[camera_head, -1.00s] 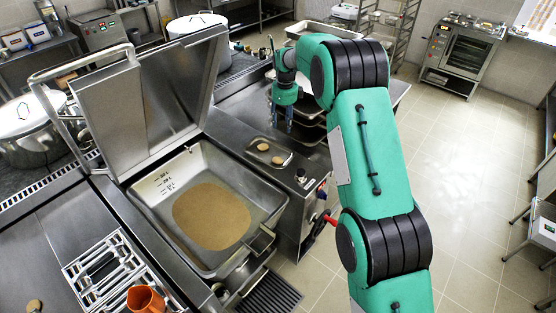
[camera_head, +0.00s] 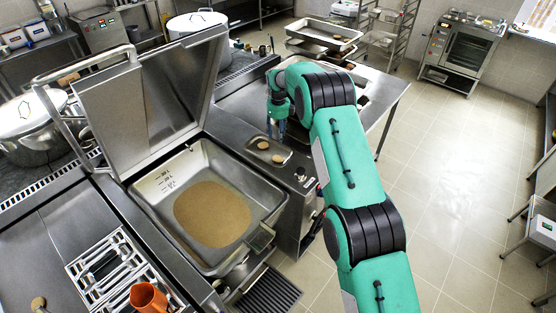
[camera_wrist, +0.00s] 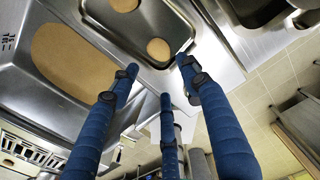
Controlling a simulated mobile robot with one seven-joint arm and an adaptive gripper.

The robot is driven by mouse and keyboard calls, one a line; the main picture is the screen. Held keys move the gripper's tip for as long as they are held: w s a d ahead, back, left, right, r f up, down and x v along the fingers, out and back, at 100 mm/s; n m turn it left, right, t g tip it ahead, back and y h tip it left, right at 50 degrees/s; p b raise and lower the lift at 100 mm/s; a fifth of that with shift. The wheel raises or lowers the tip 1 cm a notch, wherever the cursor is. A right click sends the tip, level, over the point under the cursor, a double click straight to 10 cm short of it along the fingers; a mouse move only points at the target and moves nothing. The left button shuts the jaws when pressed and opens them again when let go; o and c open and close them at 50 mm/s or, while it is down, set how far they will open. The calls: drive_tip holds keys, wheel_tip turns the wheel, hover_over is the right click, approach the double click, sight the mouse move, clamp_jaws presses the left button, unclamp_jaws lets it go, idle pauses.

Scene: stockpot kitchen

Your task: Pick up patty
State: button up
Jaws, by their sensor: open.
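Two round tan patties lie in a small metal tray (camera_head: 258,151) beside the large pan. One patty (camera_head: 263,145) is toward the back and the other patty (camera_head: 278,158) is toward the front right. In the wrist view one patty (camera_wrist: 158,49) shows ahead of the fingertips and the other patty (camera_wrist: 124,4) is cut by the top edge. My gripper (camera_head: 276,130) hangs just behind the small tray, fingers down. In the wrist view its blue fingers (camera_wrist: 160,82) are spread and empty, apart from the patties.
A tilting pan (camera_head: 260,212) with a flat tan layer (camera_head: 212,214) stands left of the tray, its lid (camera_head: 150,105) raised. An orange jug (camera_head: 148,298) stands at the front left. Metal trays (camera_head: 325,34) stand behind my arm.

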hover_over(278, 157)
wheel_tip(278, 157, down, 8)
drive_tip(key=shift+f+p, duration=0.25)
drive_tip(key=shift+p, duration=0.05)
idle(0.4)
drive_tip(key=shift+s+f+p, duration=0.1)
drive_tip(key=shift+f+p, duration=0.3)
drive_tip(key=shift+f, duration=2.2)
drive_tip(key=c, duration=0.8)
